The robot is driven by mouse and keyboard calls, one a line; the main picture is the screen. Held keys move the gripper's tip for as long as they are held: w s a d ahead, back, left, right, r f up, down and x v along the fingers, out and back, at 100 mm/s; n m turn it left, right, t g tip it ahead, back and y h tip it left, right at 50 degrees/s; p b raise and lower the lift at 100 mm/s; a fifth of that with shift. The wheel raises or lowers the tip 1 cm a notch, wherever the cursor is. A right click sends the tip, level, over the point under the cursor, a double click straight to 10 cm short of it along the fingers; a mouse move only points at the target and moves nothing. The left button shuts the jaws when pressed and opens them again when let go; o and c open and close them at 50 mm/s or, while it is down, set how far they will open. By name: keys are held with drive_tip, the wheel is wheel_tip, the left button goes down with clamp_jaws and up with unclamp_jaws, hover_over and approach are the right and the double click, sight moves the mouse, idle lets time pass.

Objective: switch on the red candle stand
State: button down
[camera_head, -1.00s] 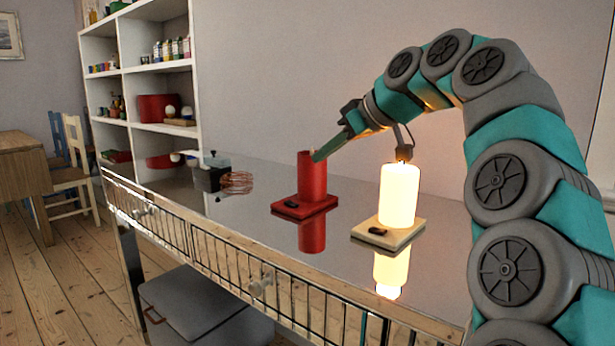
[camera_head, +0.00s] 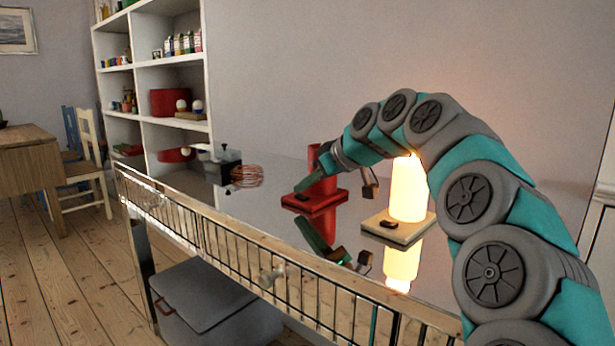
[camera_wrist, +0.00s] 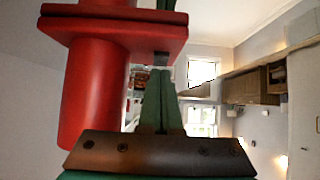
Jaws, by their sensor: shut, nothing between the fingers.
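The red candle stand (camera_head: 326,203) is on the glossy table, with a red candle (camera_head: 314,156) upright on its square base. I see no flame or glow on it. A small dark switch (camera_head: 302,197) is at the base's front left corner. My gripper (camera_head: 298,189) points down and left past the candle, hiding part of it, with its tips close above the switch. In the wrist view the stand (camera_wrist: 105,35) appears upside down, and the shut green fingers (camera_wrist: 158,72) end beside the dark switch (camera_wrist: 160,58). I cannot tell whether they touch it.
A lit white candle stand (camera_head: 407,229) with its own switch is close on the right, beside my arm. White shelves (camera_head: 150,90) stand behind. The table front is clear.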

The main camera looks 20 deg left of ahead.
drive_tip(key=shift+p, duration=0.35)
drive_tip(key=shift+w+f+h, duration=0.1)
drive_tip(key=shift+f+h, duration=0.05)
drive_tip(key=shift+h, duration=0.15)
drive_tip(key=shift+f, duration=0.1)
drive_tip(key=shift+a, duration=0.15)
drive_tip(key=shift+w+a+r+p, duration=0.2)
drive_tip(key=shift+a+r+p, duration=0.1)
drive_tip(key=shift+a+p, duration=0.25)
